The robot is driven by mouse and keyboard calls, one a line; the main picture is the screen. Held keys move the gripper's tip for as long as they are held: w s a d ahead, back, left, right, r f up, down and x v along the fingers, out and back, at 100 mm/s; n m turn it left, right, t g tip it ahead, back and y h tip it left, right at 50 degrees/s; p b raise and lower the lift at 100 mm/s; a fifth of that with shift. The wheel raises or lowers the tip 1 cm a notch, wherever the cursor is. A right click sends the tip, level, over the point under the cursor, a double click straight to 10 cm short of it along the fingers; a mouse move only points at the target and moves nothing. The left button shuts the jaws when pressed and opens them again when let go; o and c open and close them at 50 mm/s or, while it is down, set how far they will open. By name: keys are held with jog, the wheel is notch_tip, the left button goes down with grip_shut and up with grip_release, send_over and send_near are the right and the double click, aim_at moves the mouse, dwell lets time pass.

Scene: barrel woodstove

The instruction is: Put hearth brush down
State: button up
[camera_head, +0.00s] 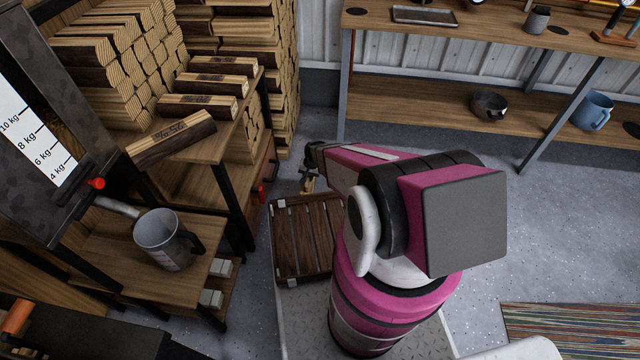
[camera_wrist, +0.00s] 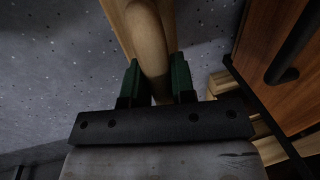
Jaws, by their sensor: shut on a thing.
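The hearth brush (camera_wrist: 150,45) shows in the wrist view as a pale wooden handle running up from between the jaws; its bristles are not clearly in view. My gripper (camera_wrist: 154,80) is shut on the wooden handle, one dark green finger on each side. In the head view my gripper (camera_head: 308,184) is small and partly hidden by my pink arm, just beyond a dark slatted wooden platform (camera_head: 303,240) low on the floor. A little of the wooden thing in its grip shows there. I cannot tell whether the brush touches anything.
A wooden stand with logs (camera_head: 172,138) and a grey measuring jug (camera_head: 162,240) is at left. A workbench (camera_head: 430,88) at the back right holds a metal bowl (camera_head: 489,106) and a blue jug (camera_head: 592,111) on its lower shelf. Open floor (camera_head: 480,210) lies right of my arm, with a striped rug (camera_head: 570,330).

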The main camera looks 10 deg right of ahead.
jog(key=w+d+f, duration=0.7)
jog(key=w+f, duration=0.1)
jog(key=f, duration=0.2)
jog(key=shift+f, duration=0.25)
jog(key=shift+w+d+f, duration=0.1)
jog(key=shift+w, duration=0.05)
jog(key=o, duration=0.8)
notch_tip(320, 180, up, 11)
jog(key=d, duration=0.2)
jog(key=s+r+n, duration=0.1)
jog(key=s+r, duration=0.6)
jog(key=r, duration=0.5)
jog(key=s+a+r+n+h, duration=0.1)
jog(key=s+r, duration=0.6)
jog(key=r, duration=0.5)
jog(key=s+a+r+n+h, duration=0.1)
jog(key=s+r, duration=0.6)
jog(key=r, duration=0.5)
jog(key=shift+r+n+g, duration=0.25)
jog(key=shift+n+g, duration=0.05)
